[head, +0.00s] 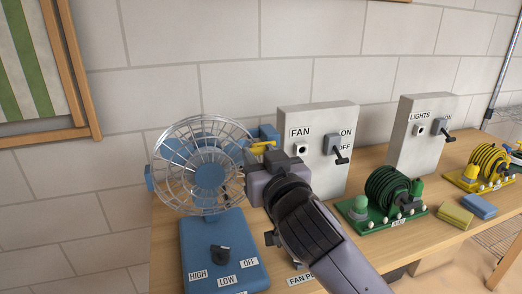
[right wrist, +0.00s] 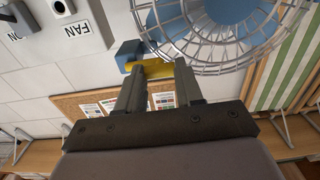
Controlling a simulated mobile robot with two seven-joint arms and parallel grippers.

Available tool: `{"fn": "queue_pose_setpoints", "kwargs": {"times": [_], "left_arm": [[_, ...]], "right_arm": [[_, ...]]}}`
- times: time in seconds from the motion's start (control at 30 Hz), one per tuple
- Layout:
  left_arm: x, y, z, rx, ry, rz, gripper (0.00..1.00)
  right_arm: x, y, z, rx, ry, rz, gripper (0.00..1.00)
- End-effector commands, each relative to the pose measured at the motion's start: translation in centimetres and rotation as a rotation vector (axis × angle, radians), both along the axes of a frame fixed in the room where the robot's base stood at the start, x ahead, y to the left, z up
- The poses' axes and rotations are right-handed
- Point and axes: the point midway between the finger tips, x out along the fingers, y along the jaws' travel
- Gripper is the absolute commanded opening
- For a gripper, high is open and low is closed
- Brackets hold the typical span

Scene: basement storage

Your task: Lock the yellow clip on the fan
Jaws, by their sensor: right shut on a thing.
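The fan (head: 225,238) has a blue base with a dial, a blue hub and a round wire cage, and stands at the left of the bench. The yellow clip (head: 264,145) sits at the right side of the cage, by a small blue block. My right gripper (head: 256,160) reaches up to it from the front. In the right wrist view, the two fingers (right wrist: 158,78) are shut on the yellow clip (right wrist: 153,68), next to the wire cage. The gripper partly hides the clip in the head view. My left gripper is not in view.
A grey FAN switch box (head: 312,125) stands close behind my right gripper. A LIGHTS switch box (head: 408,150) is farther right. A green cable reel (head: 388,190), a yellow reel (head: 488,163) and two small blocks (head: 455,216) occupy the wooden bench.

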Motion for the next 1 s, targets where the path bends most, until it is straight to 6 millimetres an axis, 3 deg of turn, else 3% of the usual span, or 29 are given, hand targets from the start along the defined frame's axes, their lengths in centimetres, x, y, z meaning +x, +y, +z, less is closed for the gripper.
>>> {"fn": "queue_pose_setpoints", "kwargs": {"times": [0.23, 0.27, 0.3, 0.33, 0.67, 1.0], "left_arm": [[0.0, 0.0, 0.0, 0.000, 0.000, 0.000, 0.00], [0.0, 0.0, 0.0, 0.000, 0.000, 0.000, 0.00], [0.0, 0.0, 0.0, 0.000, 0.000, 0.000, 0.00], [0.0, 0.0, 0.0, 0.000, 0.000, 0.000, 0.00], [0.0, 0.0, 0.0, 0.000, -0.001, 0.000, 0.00], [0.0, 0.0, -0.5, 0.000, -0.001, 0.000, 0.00]], "right_arm": [[0.0, 0.0, -0.1, -0.005, -0.001, -0.001, 0.06], [0.0, 0.0, -0.1, -0.005, -0.001, -0.001, 0.46], [0.0, 0.0, -0.1, -0.005, -0.001, -0.001, 0.59], [0.0, 0.0, -0.1, -0.005, -0.001, -0.001, 0.62], [-0.2, -0.1, -0.1, -0.003, -0.001, -0.001, 0.62], [-3.7, -1.2, -0.2, -0.001, 0.001, 0.000, 0.62]]}}
